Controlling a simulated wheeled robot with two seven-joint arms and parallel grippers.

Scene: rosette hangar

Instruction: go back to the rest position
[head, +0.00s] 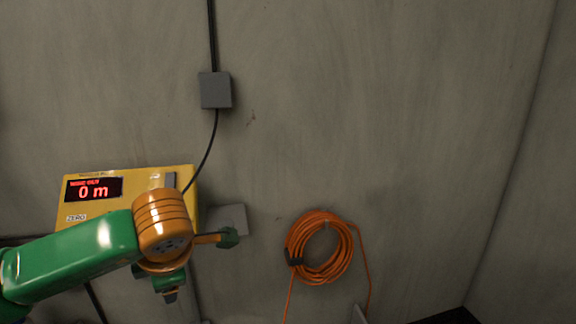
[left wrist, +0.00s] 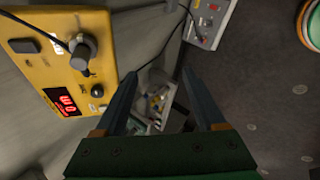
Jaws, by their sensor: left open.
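My left arm comes in from the left in the head view, in front of a yellow box on the wall. My left gripper (left wrist: 160,76) is open in the left wrist view, its two fingers apart with nothing between them. In the head view the gripper (head: 170,294) is small and partly hidden by the wrist. The yellow box (head: 150,179) has a red display reading "0 m" and a "ZERO" label. In the left wrist view the yellow box (left wrist: 98,30) shows a dark knob, left of the fingers and apart from them. My right gripper is not in view.
A coil of orange cable (head: 320,248) hangs on the grey wall. A grey junction box (head: 215,90) has a dark cable running down to the yellow box. In the left wrist view a grey box (left wrist: 209,22) and an open bin (left wrist: 153,90) lie beyond the fingers.

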